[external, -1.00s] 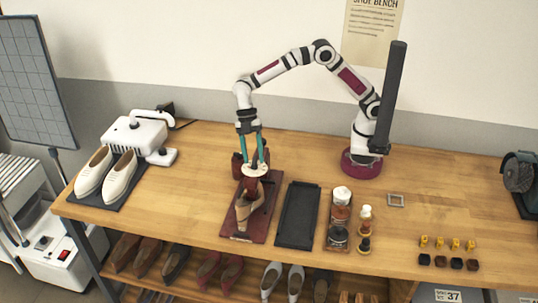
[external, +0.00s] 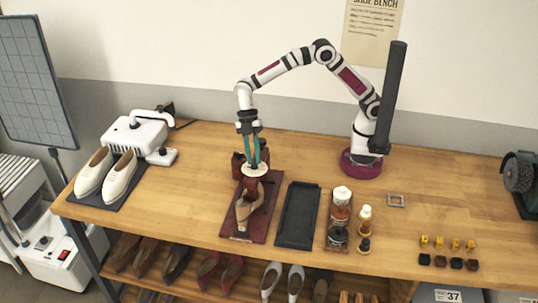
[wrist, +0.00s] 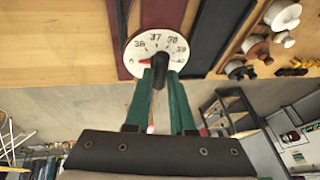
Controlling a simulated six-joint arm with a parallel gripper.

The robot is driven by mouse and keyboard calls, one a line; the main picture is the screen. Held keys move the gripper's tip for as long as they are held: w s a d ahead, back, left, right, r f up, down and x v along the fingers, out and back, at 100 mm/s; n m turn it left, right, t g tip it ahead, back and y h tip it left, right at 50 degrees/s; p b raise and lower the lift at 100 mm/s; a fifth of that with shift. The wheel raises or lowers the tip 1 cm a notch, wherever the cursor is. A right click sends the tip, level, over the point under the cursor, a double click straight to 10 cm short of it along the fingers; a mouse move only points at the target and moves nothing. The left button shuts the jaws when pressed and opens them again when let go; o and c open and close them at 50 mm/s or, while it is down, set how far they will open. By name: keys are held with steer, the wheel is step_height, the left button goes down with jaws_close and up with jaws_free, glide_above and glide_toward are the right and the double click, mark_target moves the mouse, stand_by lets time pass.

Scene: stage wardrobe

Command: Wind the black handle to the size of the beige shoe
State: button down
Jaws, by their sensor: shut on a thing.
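A white dial (wrist: 131,62) with the numbers 36 to 39 legible shows in the wrist view; it also shows in the external view (external: 255,170). A black handle (wrist: 160,61) stands at its centre, between the fingertips. A red pointer (wrist: 144,62) lies left of the handle, just below the 36. My gripper (external: 257,164) is shut on the handle from above; its green fingers also show in the wrist view (wrist: 164,84).
A black tray (external: 297,215) lies right of the board, beside a rack of bottles and jars (external: 338,219). A cream pair of shoes (external: 118,175) stands on a dark mat at the left, near a white machine (external: 136,137). Small yellow and dark pieces lie at the right.

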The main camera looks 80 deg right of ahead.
steer(key=m+t, duration=0.1)
steer(key=m, duration=0.1)
steer(key=m+t, duration=0.1)
steer(key=m, duration=0.2)
steer(key=shift+s+d+y, duration=0.1)
steer(key=shift+s+y, duration=0.1)
steer(key=shift+y, duration=0.1)
steer(key=shift+s+m+t, duration=0.1)
steer(key=shift+m+t, duration=0.9)
steer(key=shift+m, duration=1.2)
steer(key=c, duration=0.8)
jaws_free()
steer(key=shift+o, duration=0.2)
